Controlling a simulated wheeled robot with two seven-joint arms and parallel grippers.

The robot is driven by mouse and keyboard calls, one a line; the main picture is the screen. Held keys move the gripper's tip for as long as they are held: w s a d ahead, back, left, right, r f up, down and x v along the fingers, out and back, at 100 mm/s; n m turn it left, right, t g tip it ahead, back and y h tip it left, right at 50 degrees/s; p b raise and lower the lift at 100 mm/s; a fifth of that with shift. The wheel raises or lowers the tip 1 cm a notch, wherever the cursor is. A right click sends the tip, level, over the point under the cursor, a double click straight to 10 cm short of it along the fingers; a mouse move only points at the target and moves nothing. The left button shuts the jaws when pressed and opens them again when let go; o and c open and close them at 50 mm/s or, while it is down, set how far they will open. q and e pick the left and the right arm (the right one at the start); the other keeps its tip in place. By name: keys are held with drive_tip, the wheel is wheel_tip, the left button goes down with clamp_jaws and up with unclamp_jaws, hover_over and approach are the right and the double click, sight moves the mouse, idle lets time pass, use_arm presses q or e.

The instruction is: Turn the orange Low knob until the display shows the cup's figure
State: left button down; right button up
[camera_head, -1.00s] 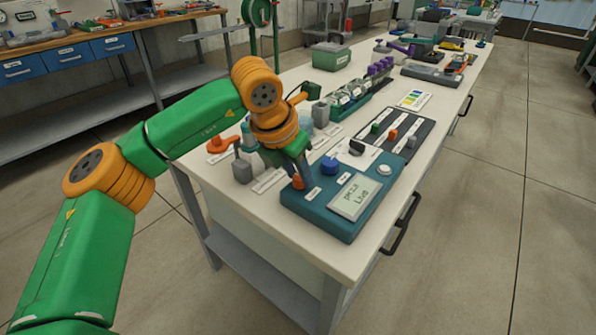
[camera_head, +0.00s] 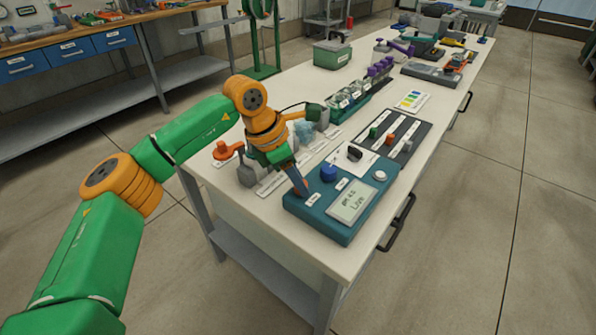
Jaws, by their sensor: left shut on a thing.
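A teal meter box (camera_head: 330,226) sits at the near end of the white bench. Its display (camera_head: 353,202) shows a pH line that looks like 4.0, with "Live" under it. My left gripper (camera_head: 301,189) points down at the box's left corner and is shut on the orange Low knob, which its fingers almost wholly hide. A blue knob (camera_head: 328,173) and a white round button (camera_head: 380,176) are on the same box. A clear cup (camera_head: 303,131) stands behind my gripper, partly covered; I cannot read a figure on it. My right gripper is out of view.
A black knob (camera_head: 354,153) is on a white panel behind the box. A dark slider board (camera_head: 406,131), a colour chart (camera_head: 412,100) and a green box (camera_head: 332,54) lie farther back. An orange-handled valve (camera_head: 226,150) is left of my gripper.

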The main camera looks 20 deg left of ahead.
use_arm(q)
drive_tip(key=shift+m+p, duration=0.3)
drive_tip(key=shift+m, duration=0.1)
drive_tip(key=c, duration=0.5)
unclamp_jaws()
drive_tip(key=shift+c, duration=0.2)
drive_tip(key=v, duration=0.7)
drive_tip(key=shift+w, duration=0.1)
